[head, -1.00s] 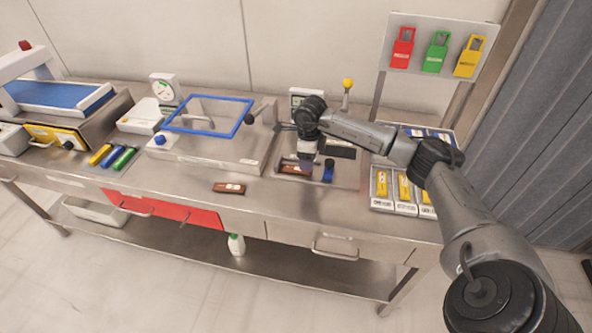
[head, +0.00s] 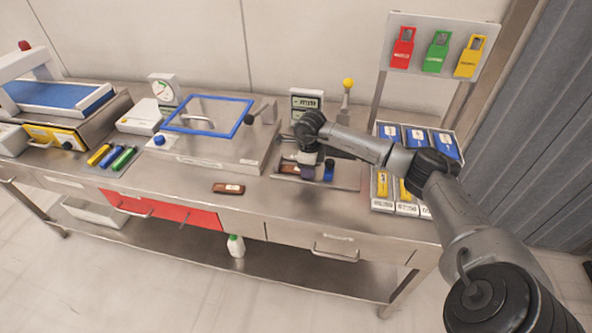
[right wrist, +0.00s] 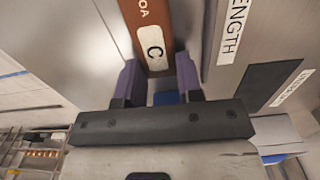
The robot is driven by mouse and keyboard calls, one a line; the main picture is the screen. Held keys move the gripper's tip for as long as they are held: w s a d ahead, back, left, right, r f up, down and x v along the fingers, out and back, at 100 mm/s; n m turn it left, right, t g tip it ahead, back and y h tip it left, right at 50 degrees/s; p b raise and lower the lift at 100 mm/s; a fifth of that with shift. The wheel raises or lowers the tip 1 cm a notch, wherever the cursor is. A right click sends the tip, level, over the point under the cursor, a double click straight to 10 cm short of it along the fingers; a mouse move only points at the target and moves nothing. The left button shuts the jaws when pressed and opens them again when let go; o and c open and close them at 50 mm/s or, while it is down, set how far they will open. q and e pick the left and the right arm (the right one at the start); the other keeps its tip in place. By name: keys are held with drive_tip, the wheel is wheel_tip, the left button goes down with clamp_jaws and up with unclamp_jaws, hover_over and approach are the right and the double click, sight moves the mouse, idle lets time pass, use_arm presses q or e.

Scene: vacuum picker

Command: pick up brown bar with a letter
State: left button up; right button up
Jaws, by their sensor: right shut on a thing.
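A brown bar (right wrist: 148,25) with a white label showing the letter C fills the upper middle of the right wrist view. My right gripper (right wrist: 158,78) is shut on it, with a purple finger on each side. In the head view the gripper (head: 308,173) is down at the metal tray, and brown shows just left of it; the arm hides much of the bar. A second brown bar (head: 229,188) with a pale label lies on the bench front, its letter too small to read. My left gripper is not in view.
A blue-capped object (head: 329,170) stands close right of the gripper. A blue-framed lidded machine (head: 206,150) is to the left. A display unit (head: 306,102) is behind, and boxes of blue and yellow packs (head: 417,138) are at right. The bench front is mostly clear.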

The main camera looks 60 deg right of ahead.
drive_tip(key=shift+c, duration=1.4)
drive_tip(key=shift+r, duration=0.5)
wheel_tip(320, 180, up, 3)
drive_tip(key=shift+r+p, duration=0.15)
drive_tip(key=shift+p, duration=0.25)
drive_tip(key=s+r, duration=0.6)
drive_tip(key=s, duration=0.5)
drive_tip(key=shift+s+r+p, duration=0.3)
drive_tip(key=shift+r, duration=0.05)
